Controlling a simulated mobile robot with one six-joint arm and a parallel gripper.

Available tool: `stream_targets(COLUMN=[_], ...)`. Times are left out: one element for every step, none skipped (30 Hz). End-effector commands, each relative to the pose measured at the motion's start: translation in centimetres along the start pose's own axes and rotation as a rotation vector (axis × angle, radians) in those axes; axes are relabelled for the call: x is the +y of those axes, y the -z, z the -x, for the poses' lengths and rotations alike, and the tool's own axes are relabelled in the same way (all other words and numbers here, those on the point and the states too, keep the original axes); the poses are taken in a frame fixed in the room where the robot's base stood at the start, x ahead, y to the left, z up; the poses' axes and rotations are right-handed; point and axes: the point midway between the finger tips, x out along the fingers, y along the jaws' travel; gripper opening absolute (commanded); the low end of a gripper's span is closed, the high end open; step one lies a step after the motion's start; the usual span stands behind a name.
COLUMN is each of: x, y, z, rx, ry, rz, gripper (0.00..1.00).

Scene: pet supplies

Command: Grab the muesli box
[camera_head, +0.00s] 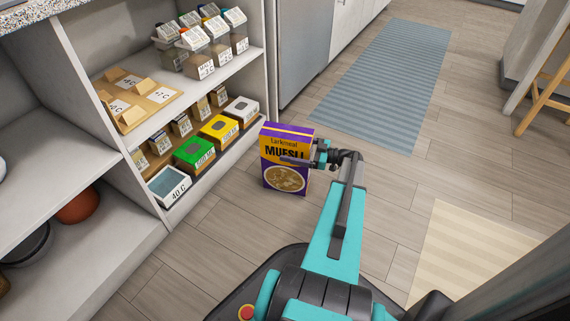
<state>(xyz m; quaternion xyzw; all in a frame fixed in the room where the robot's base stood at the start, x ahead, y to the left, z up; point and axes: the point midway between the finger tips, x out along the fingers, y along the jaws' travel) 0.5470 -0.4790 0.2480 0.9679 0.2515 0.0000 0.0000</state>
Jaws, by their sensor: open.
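The muesli box (283,177) stands upright on the wooden floor beside the open shelf unit. It is purple with a yellow front, the word MUESLI and a picture of a bowl. My gripper (296,159) is open at the right side of the box, at the height of its upper half. One dark finger reaches across the box's front. I cannot tell whether the fingers touch the box, and the far finger is hard to make out.
The white shelf unit (94,118) on the left holds labelled jars (208,50), cards and several small boxes (221,130). A blue striped rug (390,80) lies behind on the right. A beige mat (470,257) lies at the right. A wooden stool (546,98) stands farther back. Floor around the box is clear.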

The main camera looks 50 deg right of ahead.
Motion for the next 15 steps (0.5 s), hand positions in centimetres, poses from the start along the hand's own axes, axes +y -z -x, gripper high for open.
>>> stream_targets(x=[0.00, 0.00, 0.00, 0.00, 0.00, 0.00, 0.00, 0.01, 0.00, 0.00, 0.00, 0.00, 0.00, 0.00, -0.01], y=[-0.01, -0.01, -0.01, -0.01, -0.02, -0.01, -0.02, -0.02, -0.02, -0.02, -0.03, -0.03, -0.03, -0.03, -0.03], z=[0.02, 0.02, 0.02, 0.03, 0.03, 0.03, 0.04, 0.04, 0.04, 0.04, 0.05, 0.05, 0.05, 0.05, 0.05], rx=[0.000, 0.000, 0.000, 0.000, 0.000, 0.000, 0.000, 0.000, 0.000, 0.000, 0.000, 0.000, 0.000, 0.000, 0.000], ry=[0.000, 0.000, 0.000, 0.000, 0.000, 0.000, 0.000, 0.000, 0.000, 0.000, 0.000, 0.000, 0.000, 0.000, 0.000], rz=[0.000, 0.000, 0.000, 0.000, 0.000, 0.000, 0.000, 0.000, 0.000, 0.000, 0.000, 0.000, 0.000, 0.000, 0.000], gripper=[0.88, 0.88, 0.88, 0.85, 0.80, 0.73, 0.68, 0.63, 0.56, 0.51, 0.46, 0.39, 0.34, 0.29, 0.22])
